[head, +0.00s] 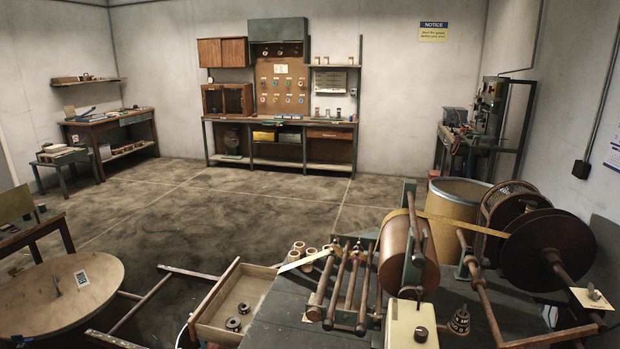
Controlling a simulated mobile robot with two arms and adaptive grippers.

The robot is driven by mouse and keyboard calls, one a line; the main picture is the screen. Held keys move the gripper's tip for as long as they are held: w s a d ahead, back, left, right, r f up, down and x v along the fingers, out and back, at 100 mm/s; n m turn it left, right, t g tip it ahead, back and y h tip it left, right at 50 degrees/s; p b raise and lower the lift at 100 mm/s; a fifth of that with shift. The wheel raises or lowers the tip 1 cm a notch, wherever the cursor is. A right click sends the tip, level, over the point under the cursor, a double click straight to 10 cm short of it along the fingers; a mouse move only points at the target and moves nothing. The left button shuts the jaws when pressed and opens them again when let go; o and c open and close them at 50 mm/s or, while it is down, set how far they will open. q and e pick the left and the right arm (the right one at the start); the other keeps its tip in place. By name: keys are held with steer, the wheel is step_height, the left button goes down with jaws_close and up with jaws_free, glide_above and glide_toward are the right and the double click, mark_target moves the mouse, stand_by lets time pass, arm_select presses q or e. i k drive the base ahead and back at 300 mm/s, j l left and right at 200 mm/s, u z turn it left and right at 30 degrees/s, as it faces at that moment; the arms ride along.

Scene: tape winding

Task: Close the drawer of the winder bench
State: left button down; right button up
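The winder bench (290,325) has a dark top and stands at the lower middle and right in the head view. Its wooden drawer (214,291) is open and sticks out from the bench's left side. The drawer's front panel is at its left end, and its pale inside shows. Two dark rolls (235,323) lie in or near the drawer, one close to the other. The winder, with a large wooden drum (408,255) and several rollers, sits on the bench top. Neither of my grippers is in view.
A wooden frame of bars (140,305) stands just left of the drawer, and a round wooden top (60,297) is at lower left. Several small wooden spools (298,247) are at the bench's far edge. The floor (230,215) beyond is clear.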

mark_target(242, 282)
steer(key=i+j+z, duration=0.25)
steer(key=j+z, duration=0.2)
steer(key=j, duration=1.5)
steer(key=k+j+z, duration=0.1)
steer(key=j+z, duration=0.4)
steer(key=j, duration=1.45)
